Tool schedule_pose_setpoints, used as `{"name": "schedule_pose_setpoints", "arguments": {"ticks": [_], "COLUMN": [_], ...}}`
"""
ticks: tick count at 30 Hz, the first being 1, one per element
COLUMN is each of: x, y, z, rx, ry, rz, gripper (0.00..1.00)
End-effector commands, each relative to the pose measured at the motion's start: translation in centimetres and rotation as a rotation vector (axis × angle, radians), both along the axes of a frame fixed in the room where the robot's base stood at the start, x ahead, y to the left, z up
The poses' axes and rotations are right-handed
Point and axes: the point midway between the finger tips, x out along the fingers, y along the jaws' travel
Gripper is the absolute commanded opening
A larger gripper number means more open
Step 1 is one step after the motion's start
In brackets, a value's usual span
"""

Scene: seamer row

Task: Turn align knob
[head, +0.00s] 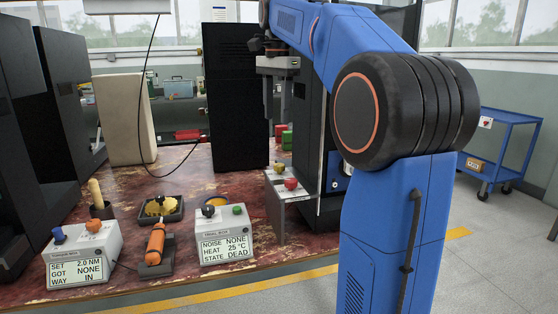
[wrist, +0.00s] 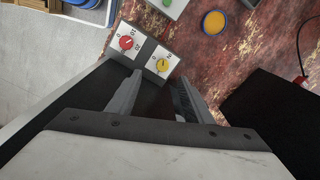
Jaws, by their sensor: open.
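A small grey panel (head: 287,200) at the right end of the bench carries a yellow knob (head: 279,168) and a red knob (head: 291,184). No readable label shows which of them is the align knob. In the wrist view the red knob (wrist: 126,43) and the yellow knob (wrist: 163,65) sit on dials with scale marks. My gripper (head: 276,119) is open and empty, pointing down above the panel and apart from both knobs. In the wrist view its fingertips (wrist: 160,82) lie nearer the yellow knob than the red one.
A tall black cabinet (head: 238,110) stands beside my gripper. A blue cart (head: 500,145) stands right.

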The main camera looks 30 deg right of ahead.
Motion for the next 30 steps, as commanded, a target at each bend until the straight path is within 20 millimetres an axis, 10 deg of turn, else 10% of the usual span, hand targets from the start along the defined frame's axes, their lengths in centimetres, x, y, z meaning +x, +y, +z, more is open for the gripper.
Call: {"name": "schedule_pose_setpoints", "arguments": {"ticks": [13,30], "x": [2.1,2.0], "y": [-2.1,-2.0], "z": [0.4,-9.4], "rx": [0.012,0.013], "ry": [0.035,0.037], "rz": [-0.139,-0.136], "gripper": [0.46,0.46]}}
